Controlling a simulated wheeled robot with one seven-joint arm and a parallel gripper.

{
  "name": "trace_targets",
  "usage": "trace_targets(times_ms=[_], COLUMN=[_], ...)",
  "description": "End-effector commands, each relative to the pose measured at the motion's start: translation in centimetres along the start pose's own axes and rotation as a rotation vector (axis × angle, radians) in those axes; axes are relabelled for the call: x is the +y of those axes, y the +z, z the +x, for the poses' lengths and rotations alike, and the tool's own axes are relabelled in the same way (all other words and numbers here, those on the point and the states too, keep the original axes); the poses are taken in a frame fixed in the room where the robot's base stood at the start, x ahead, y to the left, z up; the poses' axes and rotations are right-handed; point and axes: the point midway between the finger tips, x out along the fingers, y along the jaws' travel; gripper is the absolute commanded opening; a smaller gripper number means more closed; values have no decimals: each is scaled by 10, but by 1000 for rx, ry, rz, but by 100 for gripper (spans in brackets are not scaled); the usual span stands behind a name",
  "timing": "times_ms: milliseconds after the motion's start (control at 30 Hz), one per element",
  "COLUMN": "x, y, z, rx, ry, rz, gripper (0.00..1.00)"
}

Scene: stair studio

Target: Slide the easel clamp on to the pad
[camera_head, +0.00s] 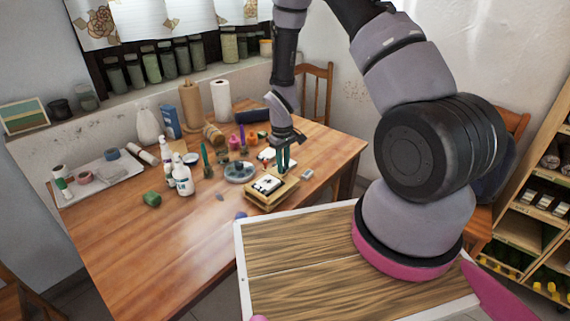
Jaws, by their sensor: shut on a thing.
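A small wooden easel (258,201) lies low on the table, near its front right edge. A white pad with a dark shape on it (267,185) rests on the easel. My gripper (283,164) points down just behind the pad, at the easel's far right side. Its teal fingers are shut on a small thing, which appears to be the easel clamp. The clamp is mostly hidden by the fingers and too small to make out clearly. I cannot tell whether it touches the pad.
A round grey dish (240,171) stands left of the easel. Paint pots, paper rolls (221,101) and a tray (105,183) line the back and left. The wooden table's (135,245) front left is clear.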

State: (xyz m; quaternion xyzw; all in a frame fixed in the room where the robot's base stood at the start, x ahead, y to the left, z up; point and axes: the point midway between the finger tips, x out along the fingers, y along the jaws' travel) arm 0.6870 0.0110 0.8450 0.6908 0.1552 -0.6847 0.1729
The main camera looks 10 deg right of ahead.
Motion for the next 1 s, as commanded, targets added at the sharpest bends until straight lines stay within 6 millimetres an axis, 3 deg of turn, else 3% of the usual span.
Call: trace_targets(times_ms=[33,267,300,367,767,1000], x=[-10,-11,-12,-11,-9,-9], y=[2,2,3,2,1,0], z=[0,1,1,1,-6,-50], rx=[-4,-5,-5,-5,-1,2], ry=[-5,-6,-6,-6,-4,-3], rz=[-6,-4,-4,-5,-3,-3], gripper=[0,0,34,53,53,53])
